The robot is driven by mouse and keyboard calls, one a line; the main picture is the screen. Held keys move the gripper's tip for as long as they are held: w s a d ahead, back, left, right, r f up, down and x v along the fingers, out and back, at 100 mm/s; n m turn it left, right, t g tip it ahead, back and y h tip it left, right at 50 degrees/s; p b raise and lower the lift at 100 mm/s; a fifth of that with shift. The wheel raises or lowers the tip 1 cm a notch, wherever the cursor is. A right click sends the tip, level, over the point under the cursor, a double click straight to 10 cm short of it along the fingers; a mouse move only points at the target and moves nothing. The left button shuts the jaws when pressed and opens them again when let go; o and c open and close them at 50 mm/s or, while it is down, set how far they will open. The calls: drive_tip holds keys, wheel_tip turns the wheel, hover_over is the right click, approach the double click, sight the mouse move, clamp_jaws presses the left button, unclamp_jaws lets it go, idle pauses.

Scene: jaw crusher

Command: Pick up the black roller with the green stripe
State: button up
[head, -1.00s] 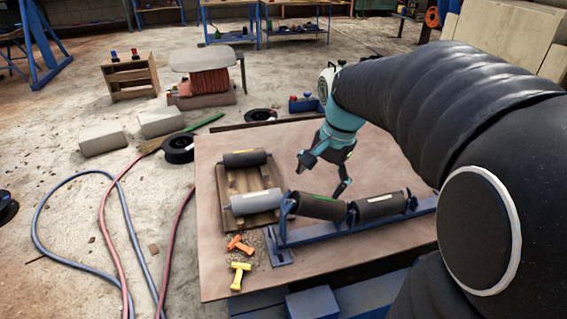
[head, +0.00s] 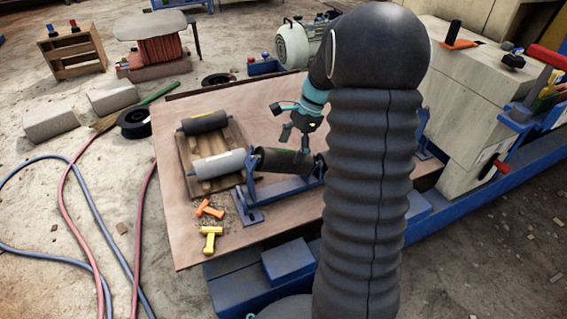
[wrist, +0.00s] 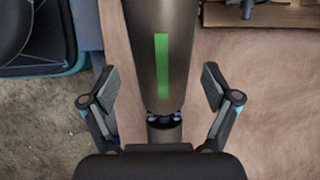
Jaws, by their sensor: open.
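The black roller with the green stripe (wrist: 161,65) lies lengthwise between my gripper's fingers in the wrist view, its near shaft end pointing at the palm. In the head view this dark roller (head: 275,160) rests in a blue frame (head: 282,190), and my arm hides its right part. My gripper (head: 294,142) is open just above the roller. In the wrist view the fingers of my gripper (wrist: 161,88) stand on both sides of the roller, with a gap on each side.
A wooden pallet (head: 233,140) to the left bears a dark roller (head: 204,123) and a grey roller (head: 217,164). Orange (head: 209,209) and yellow (head: 210,239) tools lie in front. A beige block (head: 470,90) and red-handled equipment stand at right.

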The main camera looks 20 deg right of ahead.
sight(282, 168)
drive_tip(key=b+x, duration=0.1)
drive_tip(key=x, duration=0.7)
drive_tip(key=shift+w+d, duration=0.1)
drive_tip(key=c, duration=1.5)
clamp_jaws()
drive_tip(key=shift+r, duration=0.15)
